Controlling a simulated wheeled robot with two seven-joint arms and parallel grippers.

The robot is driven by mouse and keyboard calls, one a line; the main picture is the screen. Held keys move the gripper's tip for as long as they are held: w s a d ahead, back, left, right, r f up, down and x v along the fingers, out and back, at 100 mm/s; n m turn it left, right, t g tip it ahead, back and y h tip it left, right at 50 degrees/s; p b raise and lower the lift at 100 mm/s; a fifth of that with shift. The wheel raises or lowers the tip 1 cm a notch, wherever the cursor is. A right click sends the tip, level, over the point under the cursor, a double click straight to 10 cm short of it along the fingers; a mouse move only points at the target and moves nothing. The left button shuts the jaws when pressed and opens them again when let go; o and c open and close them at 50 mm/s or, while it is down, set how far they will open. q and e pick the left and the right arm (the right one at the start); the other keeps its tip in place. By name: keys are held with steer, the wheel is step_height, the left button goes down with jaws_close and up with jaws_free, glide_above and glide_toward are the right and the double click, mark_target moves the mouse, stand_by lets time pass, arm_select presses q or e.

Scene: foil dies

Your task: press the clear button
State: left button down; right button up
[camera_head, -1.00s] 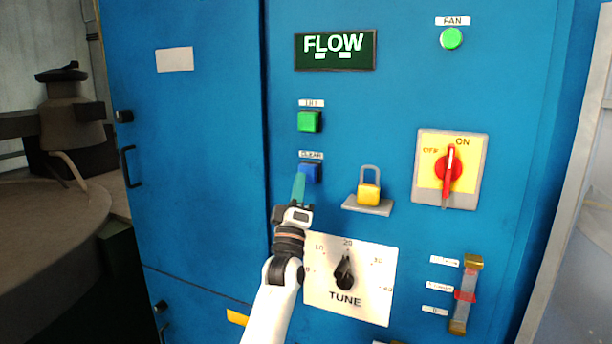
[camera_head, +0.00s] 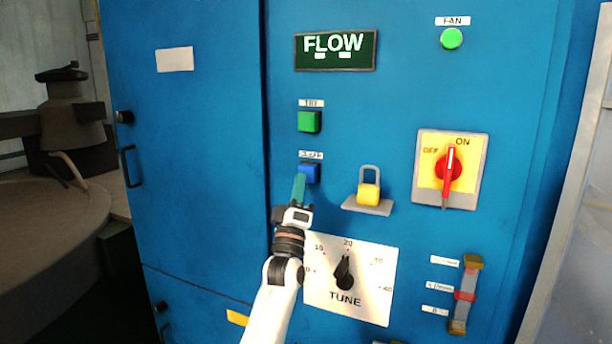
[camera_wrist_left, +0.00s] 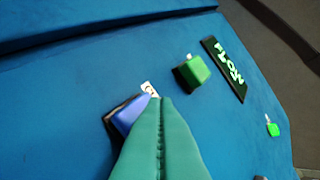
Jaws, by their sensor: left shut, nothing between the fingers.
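The clear button is a blue square button (camera_head: 310,172) on the blue cabinet front, under a small white label (camera_head: 311,155). My left gripper (camera_head: 299,178) is shut and empty, its green fingers pointing up at the lower left edge of the button. In the left wrist view the fingertips (camera_wrist_left: 157,102) overlap the right side of the blue button (camera_wrist_left: 127,115), with its label just beyond the tips. I cannot tell whether the tips touch the button. My right gripper is not in view.
A green square button (camera_head: 309,121) sits above the clear button, below the FLOW sign (camera_head: 335,50). A yellow padlock (camera_head: 368,193) on a small shelf and a red rotary switch (camera_head: 448,169) are to the right. The TUNE dial (camera_head: 344,273) is below.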

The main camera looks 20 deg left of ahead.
arm_select(q)
steer(key=shift+w, duration=0.2)
steer(key=shift+w+b, duration=0.25)
steer(key=shift+b, duration=0.05)
steer(key=shift+w+b, duration=0.35)
steer(key=shift+w, duration=0.1)
stand_by(0.8)
stand_by(0.3)
steer(key=shift+s+p, duration=0.45)
steer(key=shift+s, duration=0.45)
steer(key=s+p, duration=0.2)
steer(key=s, duration=0.3)
